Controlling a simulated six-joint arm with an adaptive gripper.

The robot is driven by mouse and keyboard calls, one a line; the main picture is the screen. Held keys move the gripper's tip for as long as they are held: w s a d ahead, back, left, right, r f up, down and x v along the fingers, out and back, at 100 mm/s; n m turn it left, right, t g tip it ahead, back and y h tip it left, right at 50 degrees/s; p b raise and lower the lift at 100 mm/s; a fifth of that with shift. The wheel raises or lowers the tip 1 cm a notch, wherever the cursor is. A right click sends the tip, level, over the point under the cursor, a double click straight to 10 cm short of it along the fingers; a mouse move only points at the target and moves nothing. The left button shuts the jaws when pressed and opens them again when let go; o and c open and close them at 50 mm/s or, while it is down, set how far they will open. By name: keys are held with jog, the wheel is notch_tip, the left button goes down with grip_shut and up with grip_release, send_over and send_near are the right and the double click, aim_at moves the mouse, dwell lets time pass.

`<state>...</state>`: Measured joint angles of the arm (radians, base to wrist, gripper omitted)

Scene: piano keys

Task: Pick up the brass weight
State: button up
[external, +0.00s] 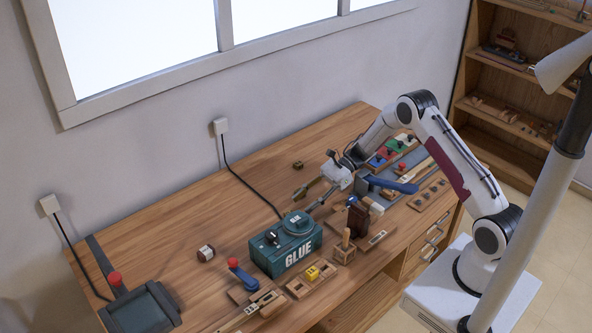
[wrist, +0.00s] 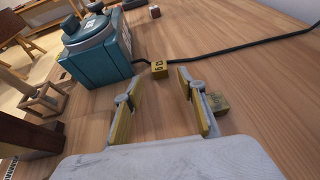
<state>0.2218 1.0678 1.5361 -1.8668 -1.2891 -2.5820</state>
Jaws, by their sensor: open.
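A small dull-brass block (wrist: 219,104), which looks like the brass weight, sits on the wooden table just outside the right finger in the wrist view. It shows in the external view as a small dark-gold block (external: 298,164) on the wall side of my gripper. My gripper (external: 309,197) is low over the table, beside the glue box. In the wrist view its two yellow-padded fingers (wrist: 158,100) are spread with nothing between them.
The teal glue box (external: 285,247) stands close to my gripper. A black cable (external: 245,181) runs from the wall across the table. Wooden trays, a blue-handled tool (external: 390,184) and a dark brown block (external: 358,219) crowd the front. The table's wall side is mostly clear.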

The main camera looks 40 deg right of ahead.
aim_at(296, 209)
jog(key=shift+x, duration=2.25)
jog(key=c, duration=0.8)
